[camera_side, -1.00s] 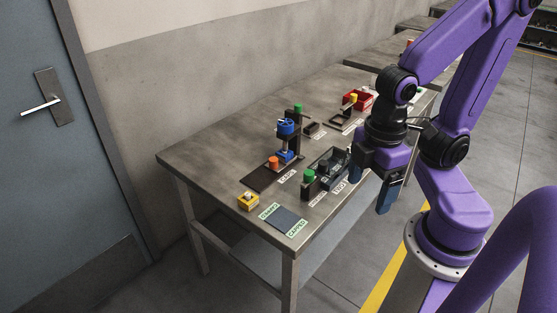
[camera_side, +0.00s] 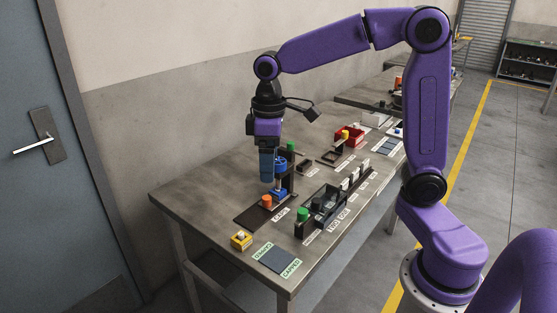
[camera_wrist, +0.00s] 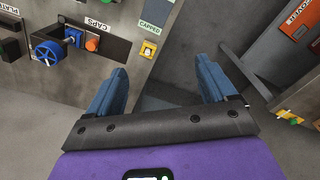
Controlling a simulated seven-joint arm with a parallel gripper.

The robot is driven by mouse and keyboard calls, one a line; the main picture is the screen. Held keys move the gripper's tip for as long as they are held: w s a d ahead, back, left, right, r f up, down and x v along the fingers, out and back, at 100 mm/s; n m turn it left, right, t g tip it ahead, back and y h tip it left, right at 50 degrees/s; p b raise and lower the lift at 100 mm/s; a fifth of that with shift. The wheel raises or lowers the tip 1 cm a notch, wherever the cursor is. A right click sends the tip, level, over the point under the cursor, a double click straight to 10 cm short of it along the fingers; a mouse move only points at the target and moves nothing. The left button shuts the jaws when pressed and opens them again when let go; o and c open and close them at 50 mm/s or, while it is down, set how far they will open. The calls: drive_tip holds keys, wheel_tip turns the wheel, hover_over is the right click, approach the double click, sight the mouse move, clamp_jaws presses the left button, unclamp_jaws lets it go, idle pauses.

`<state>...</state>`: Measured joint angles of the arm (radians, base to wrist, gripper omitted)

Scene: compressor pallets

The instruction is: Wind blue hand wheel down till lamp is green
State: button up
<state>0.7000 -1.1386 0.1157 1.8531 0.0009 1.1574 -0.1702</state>
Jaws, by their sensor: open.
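The blue hand wheel (camera_wrist: 46,54) shows at the upper left of the wrist view, on a dark stand. In the side view it is mostly hidden behind my gripper (camera_side: 266,180), which points down at the stand. In the wrist view my gripper (camera_wrist: 163,80) has its two blue fingers wide apart with nothing between them; the wheel lies left of both. A blue block (camera_side: 279,193) sits low on the stand, beside an orange round part (camera_side: 267,201). A green piece (camera_side: 291,146) tops the stand; I cannot tell whether it is the lamp.
A black fixture with a green knob (camera_side: 303,213) stands right of the stand. A yellow box (camera_side: 241,240) and a dark labelled pad (camera_side: 279,259) are near the table's front. A red bin (camera_side: 352,137) is farther back. The table's left side is bare.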

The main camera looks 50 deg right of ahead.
drive_tip(key=w+d+r+m, duration=0.1)
drive_tip(key=w+d+m, duration=0.2)
drive_tip(key=w+d, duration=0.7)
drive_tip(key=m, duration=0.3)
hover_over(279, 161)
wheel_tip(279, 161, down, 17)
drive_tip(key=shift+w+f, duration=0.1)
drive_tip(key=shift+f, duration=0.05)
drive_tip(key=shift+c, duration=0.3)
drive_tip(key=c, duration=1)
